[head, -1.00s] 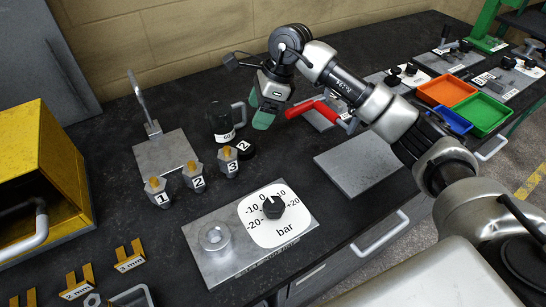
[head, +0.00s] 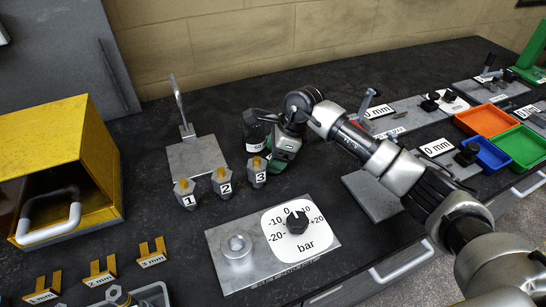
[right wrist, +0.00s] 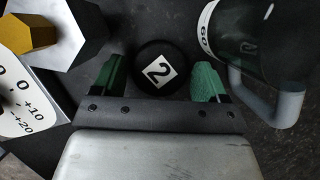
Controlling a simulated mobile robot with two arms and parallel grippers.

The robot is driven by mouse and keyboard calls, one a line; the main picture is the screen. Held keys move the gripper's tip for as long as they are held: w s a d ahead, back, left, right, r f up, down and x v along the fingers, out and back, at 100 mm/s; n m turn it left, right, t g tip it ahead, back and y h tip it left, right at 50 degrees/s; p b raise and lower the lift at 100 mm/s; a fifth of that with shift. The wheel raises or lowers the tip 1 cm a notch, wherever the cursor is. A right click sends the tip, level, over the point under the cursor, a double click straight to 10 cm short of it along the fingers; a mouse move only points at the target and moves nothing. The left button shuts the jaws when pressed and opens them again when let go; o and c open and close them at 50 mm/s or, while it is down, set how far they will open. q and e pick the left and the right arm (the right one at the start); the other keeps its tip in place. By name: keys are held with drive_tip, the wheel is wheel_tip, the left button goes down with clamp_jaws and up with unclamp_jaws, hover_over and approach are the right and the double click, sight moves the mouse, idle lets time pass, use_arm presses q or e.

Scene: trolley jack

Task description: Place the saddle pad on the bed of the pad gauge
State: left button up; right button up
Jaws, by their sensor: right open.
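A round black pad with a white "2" label (right wrist: 160,71), which looks like the saddle pad, lies flat on the bench in the right wrist view. My right gripper (right wrist: 160,80) is open, with one green fingertip on either side of the pad and a gap to each. In the head view the right gripper (head: 277,162) is low over the bench and hides the pad. Several plates bear "0 mm" labels, one at the right (head: 437,147); I cannot tell which is the pad gauge. My left gripper is not in view.
A dark mug (head: 253,130) stands close beside the gripper; its handle (right wrist: 276,95) is near one finger. Numbered hex plugs (head: 222,182) stand on the other side. In front is a bar dial plate (head: 228,272). A yellow box (head: 60,135) is at left.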

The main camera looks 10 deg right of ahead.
drive_tip(key=shift+a+f, duration=0.1)
drive_tip(key=shift+f, duration=0.15)
drive_tip(key=c, duration=0.8)
drive_tip(key=shift+r, duration=0.15)
